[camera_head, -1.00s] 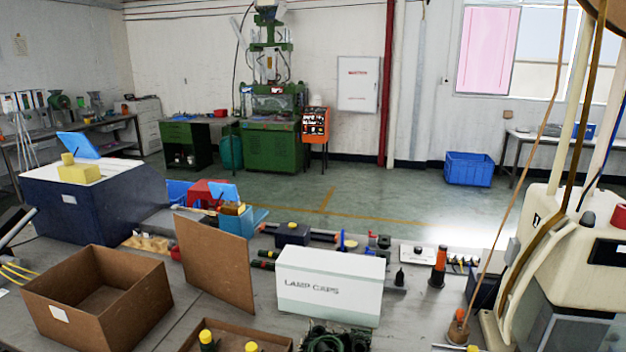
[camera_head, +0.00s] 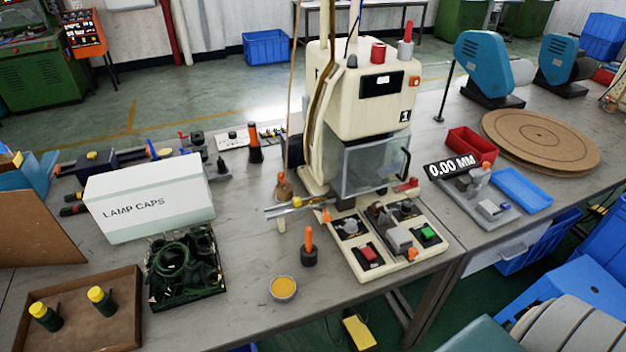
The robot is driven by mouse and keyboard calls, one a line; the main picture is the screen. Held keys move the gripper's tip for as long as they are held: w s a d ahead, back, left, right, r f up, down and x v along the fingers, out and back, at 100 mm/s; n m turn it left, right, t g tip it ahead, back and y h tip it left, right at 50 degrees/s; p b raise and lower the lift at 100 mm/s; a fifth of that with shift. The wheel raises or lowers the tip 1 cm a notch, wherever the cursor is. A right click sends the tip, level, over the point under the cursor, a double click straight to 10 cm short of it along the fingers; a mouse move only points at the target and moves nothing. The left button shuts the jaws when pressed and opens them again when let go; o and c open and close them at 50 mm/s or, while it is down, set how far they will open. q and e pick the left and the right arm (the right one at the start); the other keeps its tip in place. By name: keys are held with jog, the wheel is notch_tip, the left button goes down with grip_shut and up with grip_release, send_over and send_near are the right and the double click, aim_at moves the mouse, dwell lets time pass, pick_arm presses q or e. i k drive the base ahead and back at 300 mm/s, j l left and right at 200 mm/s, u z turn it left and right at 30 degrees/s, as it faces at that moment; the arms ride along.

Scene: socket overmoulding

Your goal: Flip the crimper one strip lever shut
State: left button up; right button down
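The crimper marked 1 (camera_head: 362,105) is a cream machine standing on the workbench right of centre. It has a dark display, a clear guard (camera_head: 372,168) and a cream base panel (camera_head: 378,277) with a red button (camera_head: 368,254) and a green button (camera_head: 428,233). A small red lever (camera_head: 407,185) lies by the lower right of the guard. A small orange-tipped part (camera_head: 327,215) shows at the left of the base. I cannot tell which part is the strip lever or whether it is shut. Neither of my grippers is in view.
A lamp caps box (camera_head: 148,198), a tray of dark cables (camera_head: 185,268) and an orange-handled tool (camera_head: 309,247) stand left of the crimper. A gauge reading 0.00 MM (camera_head: 450,165), a red bin (camera_head: 470,146) and a blue tray (camera_head: 522,190) are to its right.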

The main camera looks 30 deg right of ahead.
aim_at(322, 207)
jog(key=z, duration=1)
